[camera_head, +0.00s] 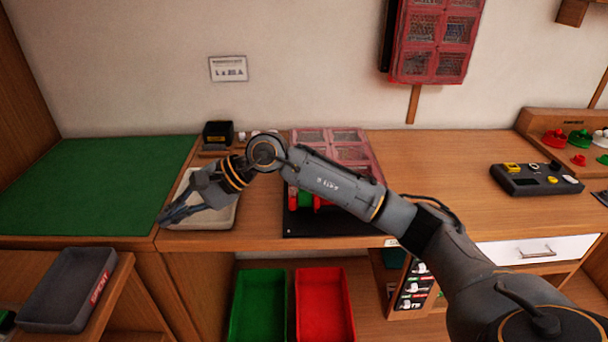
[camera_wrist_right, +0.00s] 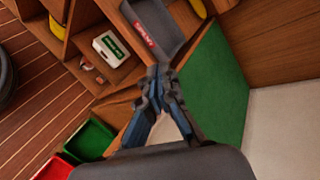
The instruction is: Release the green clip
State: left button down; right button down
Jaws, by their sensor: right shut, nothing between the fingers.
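My right gripper (camera_head: 170,215) reaches across the bench to the left, over the pale tray (camera_head: 222,215). Its fingers are shut with nothing between them. They also show shut in the right wrist view (camera_wrist_right: 158,75). Small green and red parts (camera_head: 306,199) stand on a black board (camera_head: 320,226), partly hidden behind my right forearm. I cannot tell whether the green one is the clip. My left gripper is not in view.
A green mat (camera_head: 95,185) covers the bench's left end. A grey bin (camera_head: 68,290) stands on a lower shelf. Green (camera_head: 258,305) and red bins (camera_head: 324,305) are below the bench.

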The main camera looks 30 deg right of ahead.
jog(key=w+d+n+h, duration=0.1)
jog(key=w+d+h, duration=0.15)
jog(key=d, duration=0.35)
jog(key=w+d+n+h, duration=0.1)
jog(key=d+h, duration=0.2)
jog(key=d, duration=0.3)
notch_tip(320, 180, up, 5)
jog(key=g+h, duration=0.1)
jog(key=h, duration=0.7)
send_over(305, 196)
jog(key=w+d, duration=0.2)
jog(key=w, duration=0.1)
jog(key=shift+a+r+n, duration=0.1)
jog(key=shift+n, duration=0.3)
jog(key=p+x, duration=0.1)
jog(key=x, duration=0.9)
jog(key=shift+s+a+f, duration=0.1)
jog(key=shift+a+f, duration=0.05)
jog(key=shift+f, duration=0.05)
jog(key=s+a, duration=0.1)
jog(key=s+p, duration=0.1)
jog(key=shift+s+a+r, duration=0.2)
jog(key=shift+s+a, duration=0.15)
jog(key=shift+a, duration=0.05)
jog(key=shift+s+a, duration=0.2)
jog(key=shift+s, duration=0.2)
jog(key=shift+f, duration=0.1)
